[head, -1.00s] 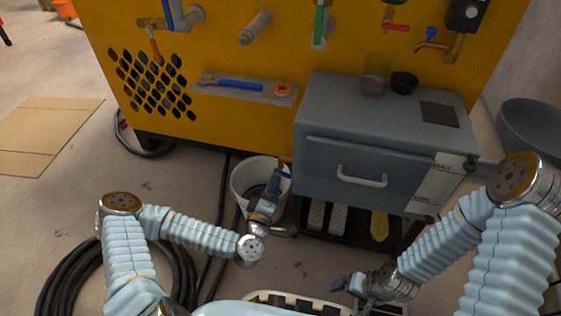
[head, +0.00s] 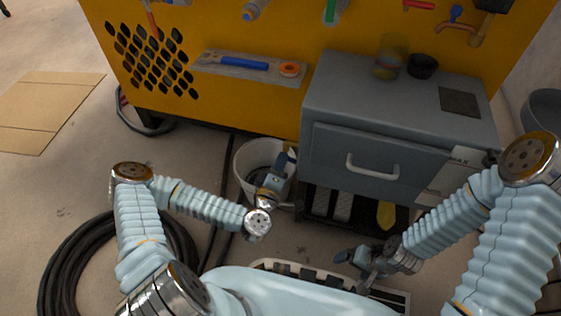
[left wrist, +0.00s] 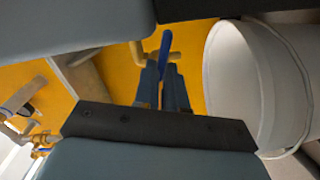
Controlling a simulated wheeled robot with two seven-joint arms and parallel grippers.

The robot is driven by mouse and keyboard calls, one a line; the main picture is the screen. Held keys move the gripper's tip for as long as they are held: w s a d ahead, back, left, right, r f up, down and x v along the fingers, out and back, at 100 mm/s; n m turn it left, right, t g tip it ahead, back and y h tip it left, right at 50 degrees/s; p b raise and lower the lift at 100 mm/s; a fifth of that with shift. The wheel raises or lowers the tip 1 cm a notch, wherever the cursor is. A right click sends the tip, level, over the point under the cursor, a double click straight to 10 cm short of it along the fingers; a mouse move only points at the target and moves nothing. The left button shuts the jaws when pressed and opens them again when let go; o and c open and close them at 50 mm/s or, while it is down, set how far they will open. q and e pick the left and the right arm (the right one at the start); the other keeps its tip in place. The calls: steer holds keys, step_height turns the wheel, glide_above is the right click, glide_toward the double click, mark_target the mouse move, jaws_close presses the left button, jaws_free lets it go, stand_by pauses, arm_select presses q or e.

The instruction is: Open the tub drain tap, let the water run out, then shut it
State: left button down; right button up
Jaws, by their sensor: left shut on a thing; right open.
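A tap with a blue lever handle (left wrist: 165,45) and a brass-coloured body (left wrist: 138,55) shows in the left wrist view, low at the yellow panel. My left gripper (left wrist: 162,88) is shut on the blue handle. The bucket also shows beside my fingers in the left wrist view (left wrist: 235,75). I cannot see running water. My right gripper (head: 362,262) is open and empty, low in front of the grey cabinet.
A grey cabinet (head: 340,160) with a handle and MAX label stands right of the bucket. A yellow panel (head: 235,110) rises behind, with a tool shelf (head: 205,66). Coiled black hose (head: 60,265) lies at left. Floor between hose and cardboard (head: 40,115) is clear.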

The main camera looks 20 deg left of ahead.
arm_select(q)
steer(key=n, duration=0.4)
steer(key=shift+p, duration=0.4)
steer(key=c, duration=1.2)
jaws_free()
